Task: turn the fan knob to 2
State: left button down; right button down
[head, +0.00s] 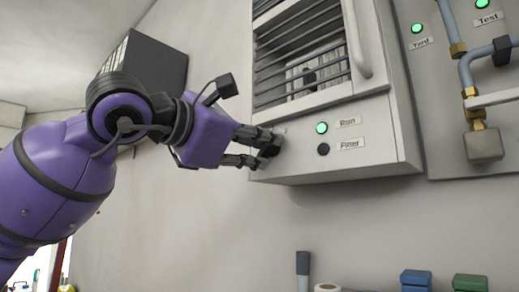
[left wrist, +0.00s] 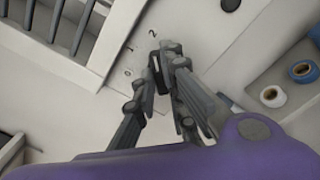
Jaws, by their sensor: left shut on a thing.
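The fan knob (head: 270,147) is a small dark knob at the lower left of the grey wall unit's front (head: 372,128). In the left wrist view the dark knob (left wrist: 156,68) sits between my fingertips, beside a dial with the marks 0, 1 and 2. My left gripper (head: 266,150) is shut on the knob, and the left wrist view shows its fingers (left wrist: 163,62) on both sides of it. The fingers partly hide the knob, so its exact setting is hard to read. My right gripper is not in view.
Right of the knob are a lit green Run light (head: 321,128) and a dark Filter light (head: 323,149). A barred grille (head: 300,60) with a handle (head: 356,40) is above. A panel with pipes (head: 470,90) stands at right. Blue (head: 416,280) and green (head: 469,282) items are below.

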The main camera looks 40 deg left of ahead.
pick_arm(q)
jog(key=shift+r+m, duration=0.1)
jog(key=shift+m, duration=0.3)
jog(key=c, duration=1.8)
grip_release()
jog(key=s, duration=1.2)
jog(key=shift+a, duration=0.45)
